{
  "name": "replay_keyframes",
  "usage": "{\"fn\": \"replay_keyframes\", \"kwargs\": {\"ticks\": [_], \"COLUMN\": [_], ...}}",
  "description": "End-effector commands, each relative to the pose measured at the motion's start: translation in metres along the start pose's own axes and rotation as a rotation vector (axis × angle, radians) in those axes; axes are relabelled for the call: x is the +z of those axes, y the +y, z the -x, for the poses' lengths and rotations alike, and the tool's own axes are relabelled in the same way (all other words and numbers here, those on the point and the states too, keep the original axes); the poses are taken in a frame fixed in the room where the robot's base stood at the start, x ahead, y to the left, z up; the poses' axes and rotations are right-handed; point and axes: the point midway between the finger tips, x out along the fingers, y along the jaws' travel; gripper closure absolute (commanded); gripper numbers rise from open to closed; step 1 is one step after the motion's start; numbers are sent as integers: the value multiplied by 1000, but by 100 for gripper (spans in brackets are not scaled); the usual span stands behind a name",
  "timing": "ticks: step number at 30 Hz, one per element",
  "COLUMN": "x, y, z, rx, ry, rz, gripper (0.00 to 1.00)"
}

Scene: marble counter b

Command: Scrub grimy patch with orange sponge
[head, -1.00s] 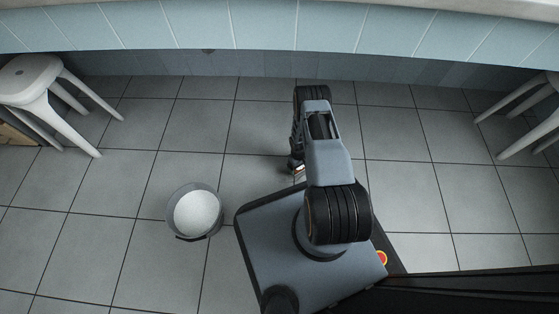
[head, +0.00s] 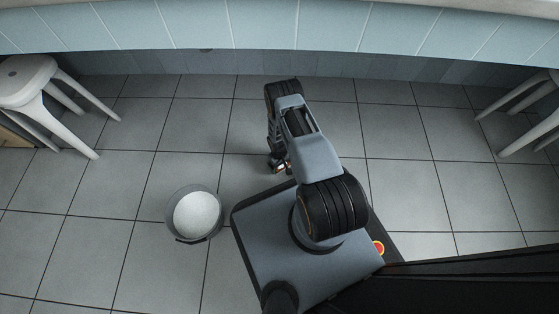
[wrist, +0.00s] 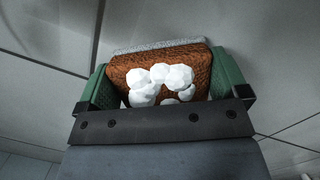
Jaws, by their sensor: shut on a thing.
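In the wrist view, my gripper (wrist: 163,88) is shut on a brownish-orange sponge (wrist: 132,69), with a green finger on each side of it. The sponge has a grey rough layer along its far edge, and several clumps of white foam (wrist: 173,76) sit on its face. In the head view, my gripper (head: 279,165) is low beside my arm, over the floor, partly hidden by the arm; the sponge cannot be made out there. I do not see a grimy patch in either view.
A grey bucket (head: 177,204) filled with white foam (head: 196,215) stands on the tiled floor left of my base. White stools stand at the far left (head: 28,72) and right (head: 543,108). The blue-tiled counter front (head: 270,30) runs along the back. Floor between bucket and counter is clear.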

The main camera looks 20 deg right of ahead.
Motion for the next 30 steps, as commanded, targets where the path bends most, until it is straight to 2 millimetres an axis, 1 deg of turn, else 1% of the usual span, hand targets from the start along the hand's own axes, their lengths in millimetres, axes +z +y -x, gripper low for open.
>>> {"fn": "replay_keyframes", "kwargs": {"ticks": [2, 3, 18, 24, 30], "x": [2, 4, 10, 12, 12], "y": [1, 0, -1, -1, -1], "z": [19, 24, 67, 79, 79], "rx": [1, 0, 1, 0, 0], "ry": [2, 0, 0, -1, -1], "rz": [0, 1, 5, 5, 4], "gripper": [26, 26, 26, 26, 26]}}
